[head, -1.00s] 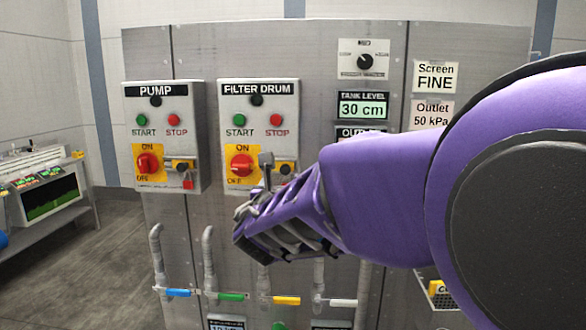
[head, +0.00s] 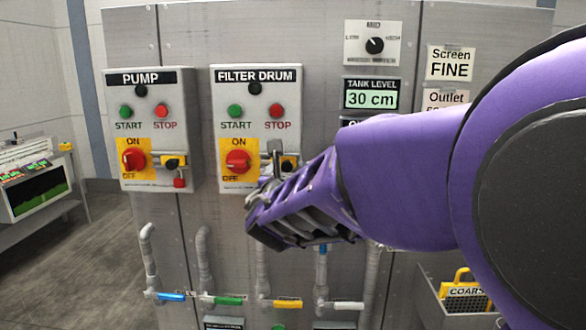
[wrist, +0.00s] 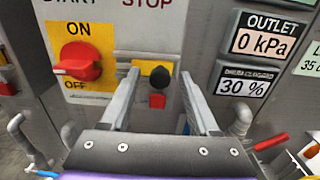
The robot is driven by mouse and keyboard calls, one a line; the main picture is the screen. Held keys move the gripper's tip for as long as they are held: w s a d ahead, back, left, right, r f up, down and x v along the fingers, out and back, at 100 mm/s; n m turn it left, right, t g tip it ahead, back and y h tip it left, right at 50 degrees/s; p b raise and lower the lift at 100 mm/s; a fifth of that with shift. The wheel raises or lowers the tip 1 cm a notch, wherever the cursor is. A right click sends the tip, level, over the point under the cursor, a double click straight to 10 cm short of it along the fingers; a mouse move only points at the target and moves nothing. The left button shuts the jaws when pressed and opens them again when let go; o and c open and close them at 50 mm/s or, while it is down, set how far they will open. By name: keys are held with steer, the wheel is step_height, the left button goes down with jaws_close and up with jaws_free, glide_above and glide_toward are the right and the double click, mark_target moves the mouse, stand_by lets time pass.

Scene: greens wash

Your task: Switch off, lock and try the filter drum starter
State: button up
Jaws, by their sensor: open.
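The filter drum starter (head: 255,112) is a grey box with green START and red STOP buttons. Its red rotary switch (head: 238,161) sits on a yellow ON/OFF plate. In the wrist view the switch handle (wrist: 78,69) lies roughly sideways, with OFF below it. Right of it is a yellow hasp (head: 288,163) with a black knob (wrist: 159,76). A small red block (wrist: 157,101), perhaps a padlock, shows just below that knob. My gripper (wrist: 160,76) is open, its fingers on either side of the knob and red block, apparently empty. Contact cannot be told.
The pump starter (head: 150,115) stands to the left, with a red padlock (head: 179,182) at its hasp. Pipes with coloured valve handles, including a yellow one (head: 287,304), run below. A yellow-handled coarse screen (head: 466,300) is at lower right. My arm covers the right side.

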steer(key=shift+c, duration=0.4)
jaws_close()
stand_by(0.5)
stand_by(0.4)
